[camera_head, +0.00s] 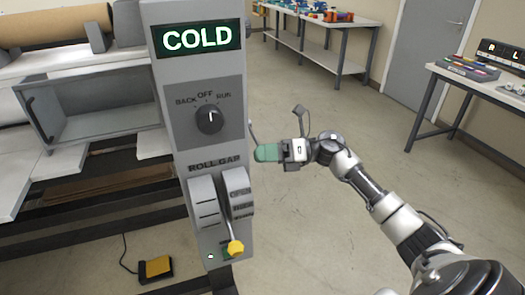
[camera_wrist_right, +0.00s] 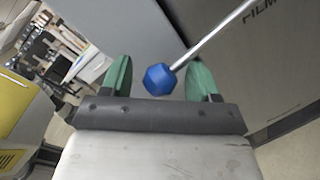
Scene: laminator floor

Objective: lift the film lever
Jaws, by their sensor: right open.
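The film lever shows in the right wrist view as a bright metal rod with a blue faceted knob (camera_wrist_right: 160,79), beside a grey panel marked "FILM". My right gripper (camera_wrist_right: 161,78) is open, with one green finger on each side of the knob in that picture. I cannot tell whether the fingers touch it or how deep it sits between them. In the head view my right gripper (camera_head: 266,152) is just right of the grey control column (camera_head: 207,150), and the blue knob is not visible. My left gripper is not in view.
The column carries a "COLD" display (camera_head: 197,38), a black dial (camera_head: 209,119) and a roll gap lever with a yellow knob (camera_head: 235,247). A yellow pedal (camera_head: 155,268) lies on the floor. Tables stand at the back and right. The floor right of the column is clear.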

